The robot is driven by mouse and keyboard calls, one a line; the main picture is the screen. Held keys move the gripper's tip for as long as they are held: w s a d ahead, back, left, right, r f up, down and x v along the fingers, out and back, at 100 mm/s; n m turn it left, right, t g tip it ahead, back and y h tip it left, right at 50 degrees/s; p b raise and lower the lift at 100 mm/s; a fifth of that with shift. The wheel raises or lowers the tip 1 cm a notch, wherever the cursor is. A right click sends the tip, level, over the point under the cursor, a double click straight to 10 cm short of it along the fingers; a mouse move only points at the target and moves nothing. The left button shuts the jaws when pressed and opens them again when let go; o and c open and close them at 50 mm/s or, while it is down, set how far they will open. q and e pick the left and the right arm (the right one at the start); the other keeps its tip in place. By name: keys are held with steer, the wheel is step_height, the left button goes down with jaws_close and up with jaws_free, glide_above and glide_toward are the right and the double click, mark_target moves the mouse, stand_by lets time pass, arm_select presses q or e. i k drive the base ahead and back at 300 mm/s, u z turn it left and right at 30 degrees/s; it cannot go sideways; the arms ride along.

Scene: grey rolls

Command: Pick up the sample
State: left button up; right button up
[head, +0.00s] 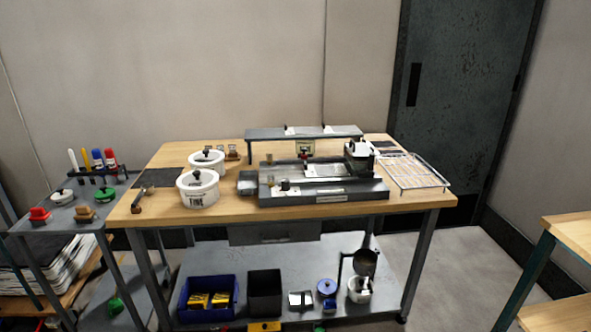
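Neither of my grippers shows in the head view. No object is clearly marked as the sample, and I cannot tell which one it is. A grey bench device (325,193) with a long low base stands at the middle right of the wooden table (240,218). A pale flat piece (325,170) lies on the device, beside a dark and white block (359,158). Two white lidded tubs, one nearer (199,192) and one behind (207,161), stand left of the device. Small items on the table are too small to name.
A grey raised shelf (303,133) spans the table's back. A wire rack (414,172) lies at its right. A lower shelf holds a blue bin (208,297) and a black bin (264,292). A side cart (70,216) stands left. Open floor (440,265) lies right of the table.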

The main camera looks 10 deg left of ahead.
mark_target(335, 170)
steer(key=u, duration=0.7)
steer(key=i, duration=0.65)
steer(key=u, duration=0.4)
